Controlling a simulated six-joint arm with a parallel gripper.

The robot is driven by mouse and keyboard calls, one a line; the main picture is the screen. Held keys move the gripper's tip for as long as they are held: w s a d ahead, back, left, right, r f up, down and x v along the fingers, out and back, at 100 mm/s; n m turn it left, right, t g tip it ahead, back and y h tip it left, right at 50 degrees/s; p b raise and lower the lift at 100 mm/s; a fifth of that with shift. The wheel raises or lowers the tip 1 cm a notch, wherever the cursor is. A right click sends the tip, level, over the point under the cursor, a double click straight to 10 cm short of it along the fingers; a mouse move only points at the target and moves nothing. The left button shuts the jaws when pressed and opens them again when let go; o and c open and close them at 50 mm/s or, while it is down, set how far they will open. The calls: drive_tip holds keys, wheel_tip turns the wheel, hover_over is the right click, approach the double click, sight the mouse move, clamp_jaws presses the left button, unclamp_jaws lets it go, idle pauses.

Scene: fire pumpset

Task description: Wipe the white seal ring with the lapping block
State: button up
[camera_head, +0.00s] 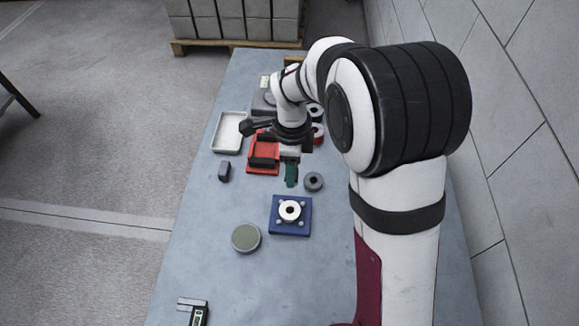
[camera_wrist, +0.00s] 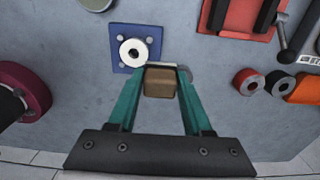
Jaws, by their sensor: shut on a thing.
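The white seal ring (camera_head: 290,210) sits flat on a blue square plate (camera_head: 275,230) with small round pegs at its corners. In the wrist view the ring (camera_wrist: 133,52) and plate (camera_wrist: 117,33) are at the upper left, beyond my fingertips. My gripper (camera_head: 291,178) has teal fingers; in the wrist view (camera_wrist: 165,80) they are shut on a brown block (camera_wrist: 159,83), which I take to be the lapping block. The block is apart from the ring in the head view, where the gripper is behind the plate. The block itself is not clear in the head view.
A grey ring (camera_head: 313,181) lies near my gripper, right of it. A red vise-like fixture (camera_head: 256,166) is to its left, with a dark block (camera_head: 224,170) and white tray (camera_head: 219,143) beyond. A round grey-green disc (camera_head: 245,237) lies front-left of the plate. The front table is mostly clear.

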drive_tip(key=shift+s, duration=0.1)
drive_tip(key=shift+c, duration=1.4)
drive_tip(key=r, duration=0.1)
hover_over(298, 213)
drive_tip(key=shift+f, duration=3.45)
drive_tip(key=shift+w+a+f, duration=0.2)
drive_tip(key=shift+a+f, duration=0.35)
drive_tip(key=shift+f, duration=0.1)
clamp_jaws()
drive_tip(key=shift+w+a, duration=0.3)
drive_tip(key=shift+a, duration=0.4)
drive_tip(key=shift+w+a, duration=0.3)
drive_tip(key=shift+a, duration=0.4)
drive_tip(key=shift+s+d, duration=0.4)
drive_tip(key=shift+d, duration=0.5)
drive_tip(key=shift+s+d, duration=0.35)
drive_tip(key=shift+d, duration=0.5)
drive_tip(key=shift+d+r, duration=0.1)
drive_tip(key=shift+d, duration=0.05)
wheel_tip(298, 213, up, 8)
